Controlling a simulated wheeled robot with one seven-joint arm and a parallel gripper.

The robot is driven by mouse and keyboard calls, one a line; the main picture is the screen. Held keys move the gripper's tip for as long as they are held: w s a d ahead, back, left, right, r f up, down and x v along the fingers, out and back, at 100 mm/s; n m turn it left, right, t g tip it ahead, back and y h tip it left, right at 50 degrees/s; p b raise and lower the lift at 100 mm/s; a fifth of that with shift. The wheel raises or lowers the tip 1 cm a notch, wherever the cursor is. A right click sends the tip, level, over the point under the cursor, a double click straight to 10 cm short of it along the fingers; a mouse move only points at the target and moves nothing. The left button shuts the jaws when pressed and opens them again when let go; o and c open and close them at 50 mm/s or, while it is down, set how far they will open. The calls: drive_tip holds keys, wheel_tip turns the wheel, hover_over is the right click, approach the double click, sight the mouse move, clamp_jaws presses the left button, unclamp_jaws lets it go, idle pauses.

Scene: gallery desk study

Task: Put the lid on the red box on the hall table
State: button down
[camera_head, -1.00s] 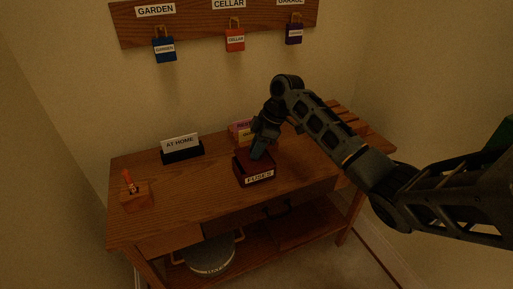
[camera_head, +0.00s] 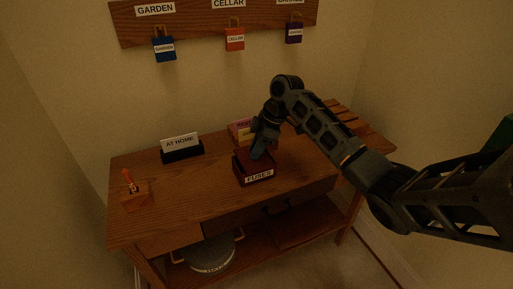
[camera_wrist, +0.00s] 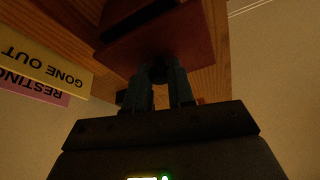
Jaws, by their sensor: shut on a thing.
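The dark red box (camera_head: 257,178), labelled FUSES, stands on the wooden hall table (camera_head: 205,195), near its front edge. My gripper (camera_head: 257,154) points down over the box. In the wrist view my gripper (camera_wrist: 167,84) is shut on the dark knob (camera_wrist: 158,72) of the red-brown lid (camera_wrist: 185,38). The lid is at the top of the box, and a dark band shows beyond its edge. I cannot tell whether the lid is fully seated or slightly above the rim. My gripper hides part of the lid in the head view.
An AT HOME sign (camera_head: 181,148) stands back left; other signs (camera_head: 240,131) stand behind the box. A wooden block with an orange-handled item (camera_head: 134,190) is at the left. A slatted rack (camera_head: 352,121) is at the right. Tagged padlocks hang on the wall board (camera_head: 195,22).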

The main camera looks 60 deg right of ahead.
idle(0.4)
drive_tip(key=c, duration=0.9)
unclamp_jaws()
drive_tip(key=shift+o, duration=0.5)
drive_tip(key=o, duration=0.4)
drive_tip(key=shift+r+p, duration=2.1)
drive_tip(key=shift+r, duration=1.4)
drive_tip(key=shift+c, duration=0.4)
